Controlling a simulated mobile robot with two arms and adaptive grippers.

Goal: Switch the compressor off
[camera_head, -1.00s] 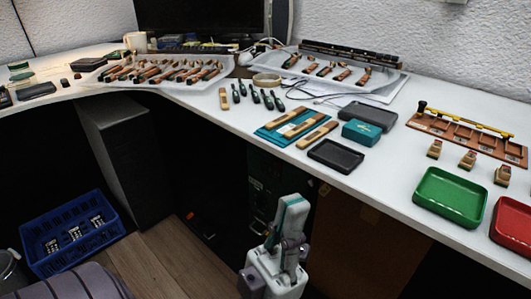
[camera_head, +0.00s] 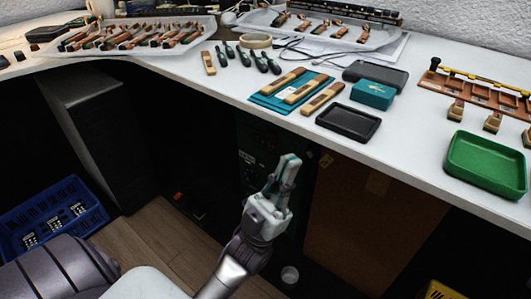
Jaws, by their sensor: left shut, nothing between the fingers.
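My left gripper (camera_head: 289,164) is shut and empty, pointing up in front of the dark space under the desk. Behind it stands a dark green unit (camera_head: 252,158) with small pale markings and what looks like a dial. I cannot tell for sure whether this is the compressor, and no switch can be made out. The gripper and wrist hide part of that area; contact with the unit cannot be told. A small red spot (camera_head: 178,196) shows low in the shadow to the left. My right gripper is not in view.
The white desk (camera_head: 225,98) overhangs the dark space and holds tools, a black tray (camera_head: 348,122) and a green tray (camera_head: 487,163). A dark cabinet (camera_head: 95,150) and blue crate (camera_head: 48,225) are left. A brown panel (camera_head: 365,215) is right of the gripper.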

